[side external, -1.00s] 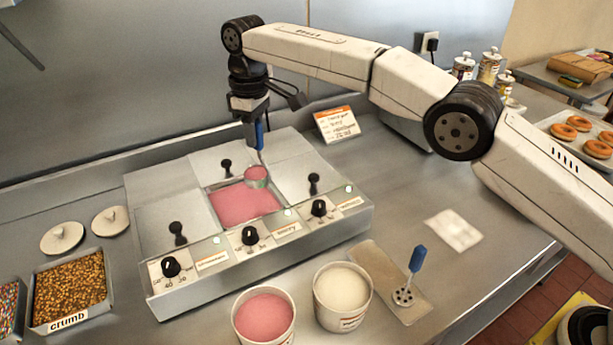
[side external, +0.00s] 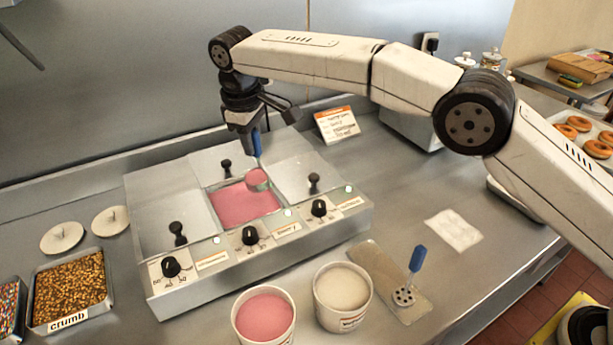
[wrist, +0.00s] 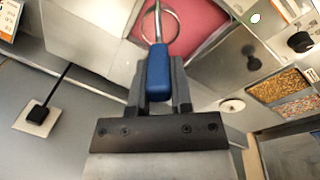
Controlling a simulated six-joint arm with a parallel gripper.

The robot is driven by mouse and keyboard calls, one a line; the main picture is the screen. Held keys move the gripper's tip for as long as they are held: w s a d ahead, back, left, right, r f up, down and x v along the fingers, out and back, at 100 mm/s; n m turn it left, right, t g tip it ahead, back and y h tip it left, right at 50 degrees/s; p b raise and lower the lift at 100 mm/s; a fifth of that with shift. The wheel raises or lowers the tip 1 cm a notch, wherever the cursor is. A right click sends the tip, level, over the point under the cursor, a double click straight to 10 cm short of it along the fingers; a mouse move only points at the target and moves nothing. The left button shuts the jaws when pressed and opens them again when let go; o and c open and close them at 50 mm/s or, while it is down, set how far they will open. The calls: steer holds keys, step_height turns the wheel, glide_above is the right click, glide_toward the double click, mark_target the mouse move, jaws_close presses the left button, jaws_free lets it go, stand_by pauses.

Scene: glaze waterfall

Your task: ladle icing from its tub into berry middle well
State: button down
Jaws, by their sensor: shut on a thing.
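My gripper (side external: 254,137) is shut on the blue handle (wrist: 158,72) of a ladle. The ladle's round cup (side external: 258,180) hangs over the back right part of the berry middle well (side external: 240,205). The cup is tilted, and pink shows in it; I cannot tell how much icing it holds. Pink icing covers the visible floor of the well. The cup's rim also shows over the pink in the wrist view (wrist: 160,25). A tub of pink icing (side external: 264,316) stands at the front, beside a tub of cream-white icing (side external: 343,292).
Black knobs line the warmer's front (side external: 250,237), with grey lids on the side wells. A slotted tool with a blue handle (side external: 416,262) rests on a tan mat. A crumb tray (side external: 70,287) is at left, a card (side external: 338,125) behind. The counter right of the warmer is mostly clear.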

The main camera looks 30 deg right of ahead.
steer(key=shift+s+a+f+t+h, duration=0.15)
steer(key=shift+s+a+t+h, duration=0.75)
steer(key=shift+a+t+h, duration=0.25)
steer(key=shift+s+a+f+t+h, duration=0.1)
steer(key=shift+s+a+t+h, duration=0.85)
steer(key=shift+h, duration=0.3)
steer(key=shift+a, duration=0.1)
steer(key=shift+s+a+f+t+h, duration=0.35)
steer(key=shift+a+t+h, duration=0.15)
steer(key=shift+h, duration=0.2)
steer(key=shift+s+a+f+h, duration=0.1)
steer(key=shift+a+h, duration=0.05)
steer(key=shift+h, duration=0.15)
steer(key=shift+s+a+f+t+h, duration=0.45)
steer(key=shift+f+t+h, duration=0.1)
steer(key=shift+t+h, duration=0.15)
steer(key=shift+s+a+f+t+h, duration=0.3)
steer(key=shift+a+f+t+h, duration=0.15)
steer(key=shift+f+t+h, duration=0.2)
